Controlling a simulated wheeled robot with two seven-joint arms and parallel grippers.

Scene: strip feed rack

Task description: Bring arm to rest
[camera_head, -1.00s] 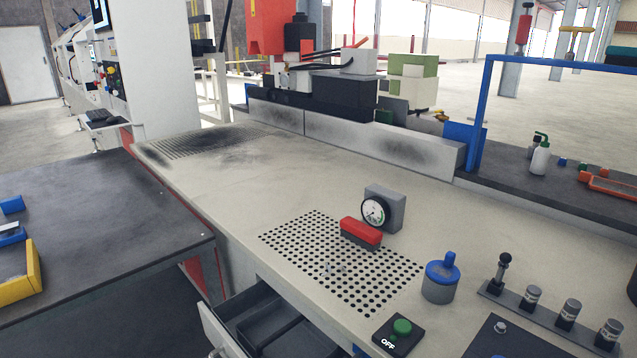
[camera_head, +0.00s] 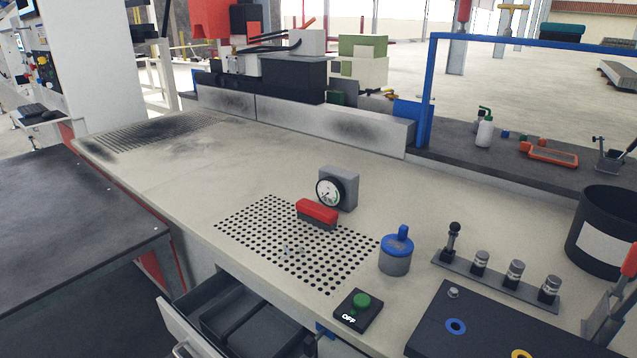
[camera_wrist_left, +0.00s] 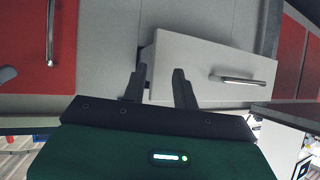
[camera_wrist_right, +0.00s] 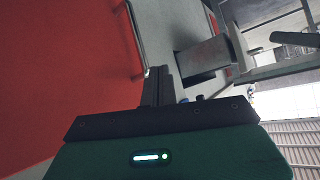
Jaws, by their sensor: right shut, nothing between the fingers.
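My left gripper (camera_wrist_left: 158,78) shows in the left wrist view with its two fingers apart and nothing between them. Beyond it is a pale drawer front (camera_wrist_left: 215,60) with a metal handle; I cannot tell how far away it is. My right gripper (camera_wrist_right: 158,85) shows in the right wrist view with its fingers together and empty. A large red panel (camera_wrist_right: 65,70) fills the left of that view, and grey metal parts (camera_wrist_right: 205,55) lie ahead. Neither gripper shows in the head view.
The workbench (camera_head: 200,180) holds a dial gauge (camera_head: 330,192), a red-topped block (camera_head: 317,212), a blue-lidded pot (camera_head: 396,255) and a green button box (camera_head: 359,308). An open drawer (camera_head: 190,325) juts from its front. A dark table (camera_head: 70,230) stands left. A black bin (camera_head: 600,225) is at right.

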